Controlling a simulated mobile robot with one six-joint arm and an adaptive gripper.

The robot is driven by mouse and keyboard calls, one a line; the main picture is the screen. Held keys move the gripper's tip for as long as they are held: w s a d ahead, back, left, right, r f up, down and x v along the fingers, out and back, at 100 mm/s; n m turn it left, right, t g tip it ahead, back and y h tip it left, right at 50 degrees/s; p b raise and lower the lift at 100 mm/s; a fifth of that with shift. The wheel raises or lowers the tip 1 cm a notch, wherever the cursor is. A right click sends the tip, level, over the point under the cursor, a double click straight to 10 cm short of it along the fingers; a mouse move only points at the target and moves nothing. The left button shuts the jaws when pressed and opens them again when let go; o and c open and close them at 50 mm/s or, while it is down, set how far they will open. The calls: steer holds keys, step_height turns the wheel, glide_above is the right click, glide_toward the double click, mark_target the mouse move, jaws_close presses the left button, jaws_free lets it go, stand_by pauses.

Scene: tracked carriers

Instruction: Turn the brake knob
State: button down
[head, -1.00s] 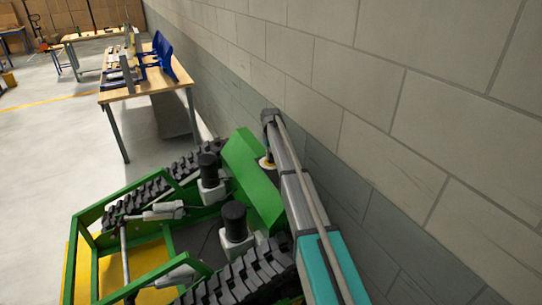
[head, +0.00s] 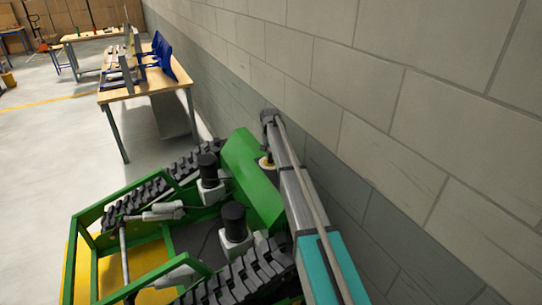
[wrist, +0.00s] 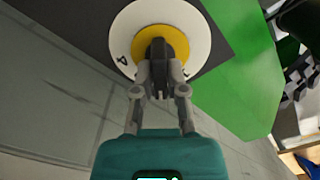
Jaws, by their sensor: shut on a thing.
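The brake knob (wrist: 178,40) shows in the wrist view as a yellow round piece on a white dial (wrist: 202,42) with a number at its lower left. The dial sits on a dark plate beside a green panel. My gripper (wrist: 160,62) is shut on the knob's dark middle part, which its fingers largely hide. In the head view, a small bit of the yellow knob (head: 266,163) shows beside my arm, at the green housing (head: 245,165) of the tracked carrier. My arm hides the fingers there.
The green tracked carrier (head: 95,217) has black tracks (head: 250,272) and two black cylinders on top. A block wall (head: 400,110) stands close on the right. A wooden bench (head: 150,91) stands behind, with open floor at the left.

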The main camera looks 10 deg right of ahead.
steer(key=m, duration=0.3)
steer(key=shift+m, duration=2.3)
steer(key=c, duration=0.7)
jaws_free()
steer(key=shift+a, duration=0.1)
steer(key=shift+r, duration=0.1)
